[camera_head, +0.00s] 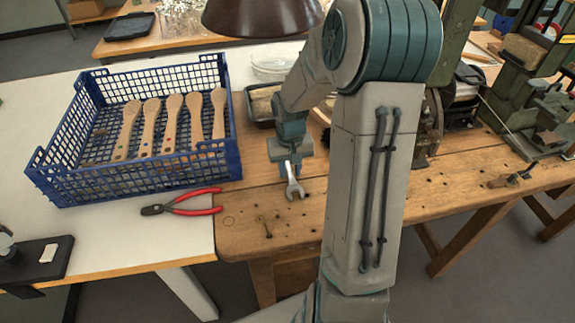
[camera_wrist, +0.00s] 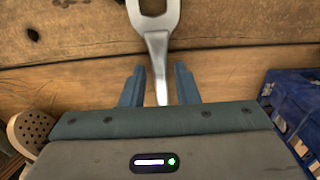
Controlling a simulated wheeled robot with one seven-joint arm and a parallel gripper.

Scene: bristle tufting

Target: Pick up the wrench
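The silver wrench (camera_head: 295,186) is on the wooden workbench, just below my gripper (camera_head: 287,166) in the head view. In the wrist view the wrench (camera_wrist: 157,45) points its open jaw toward the top of the picture. Its handle runs down between the two blue-grey fingers of my gripper (camera_wrist: 159,72). The fingers are apart, with a visible gap on each side of the handle. The lower end of the handle is hidden by my gripper's body, and I cannot tell the height between the fingers and the bench.
A blue plastic crate (camera_head: 168,184) with several wooden brush handles stands left on the white table (camera_head: 110,250). Red-handled pliers (camera_head: 190,202) lie in front of it. A dark tray (camera_head: 262,101) sits behind my gripper. A brown lamp shade (camera_head: 262,18) hangs above.

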